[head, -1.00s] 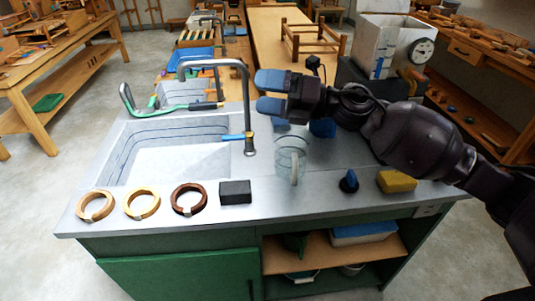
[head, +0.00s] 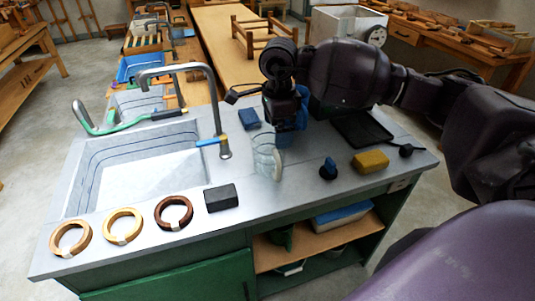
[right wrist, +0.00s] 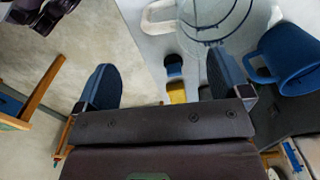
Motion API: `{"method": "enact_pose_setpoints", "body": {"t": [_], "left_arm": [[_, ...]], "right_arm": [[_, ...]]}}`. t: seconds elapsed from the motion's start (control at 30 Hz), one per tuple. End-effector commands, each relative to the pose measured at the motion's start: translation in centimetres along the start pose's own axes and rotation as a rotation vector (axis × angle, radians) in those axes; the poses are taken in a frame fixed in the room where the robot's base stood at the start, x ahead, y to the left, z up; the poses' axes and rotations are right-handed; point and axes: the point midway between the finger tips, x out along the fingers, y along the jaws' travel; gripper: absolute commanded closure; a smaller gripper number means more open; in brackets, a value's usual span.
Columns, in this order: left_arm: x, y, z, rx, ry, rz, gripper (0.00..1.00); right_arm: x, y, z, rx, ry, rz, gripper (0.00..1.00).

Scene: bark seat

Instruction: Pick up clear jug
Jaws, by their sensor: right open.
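The clear jug (head: 266,158) stands upright on the metal counter (head: 320,188), right of the sink. My right gripper (head: 292,122) points down just behind and to the right of the jug in the head view, and its fingers are partly hidden there. In the right wrist view its two blue fingers are spread apart (right wrist: 162,82) with nothing between them. That view shows the jug (right wrist: 215,14), cut off by the top edge, beyond the right finger, with its pale handle to the left. I cannot tell whether that finger touches it. My left gripper is not in view.
A blue mug (right wrist: 288,58) stands close to the jug. A blue-black knob-like item (head: 328,169) and a yellow sponge (head: 371,161) lie to the right. A dark block (head: 221,197) and three rings lie in front. The faucet (head: 222,145) rises left of the jug.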

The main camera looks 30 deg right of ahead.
Motion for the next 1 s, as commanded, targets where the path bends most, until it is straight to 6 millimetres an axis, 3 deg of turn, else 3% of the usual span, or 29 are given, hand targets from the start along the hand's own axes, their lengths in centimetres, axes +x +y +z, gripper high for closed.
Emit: {"method": "enact_pose_setpoints", "body": {"t": [0.4, 0.67, 1.0], "left_arm": [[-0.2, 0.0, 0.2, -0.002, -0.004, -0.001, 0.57], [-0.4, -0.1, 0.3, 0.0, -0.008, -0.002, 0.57], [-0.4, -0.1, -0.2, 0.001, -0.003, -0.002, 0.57]], "right_arm": [[4.9, 0.0, 0.1, -0.006, -0.004, 0.003, 0.05], [6.5, 0.0, 0.0, -0.006, -0.005, 0.003, 0.05], [10.6, -0.1, -0.1, -0.007, -0.005, 0.004, 0.05]]}}
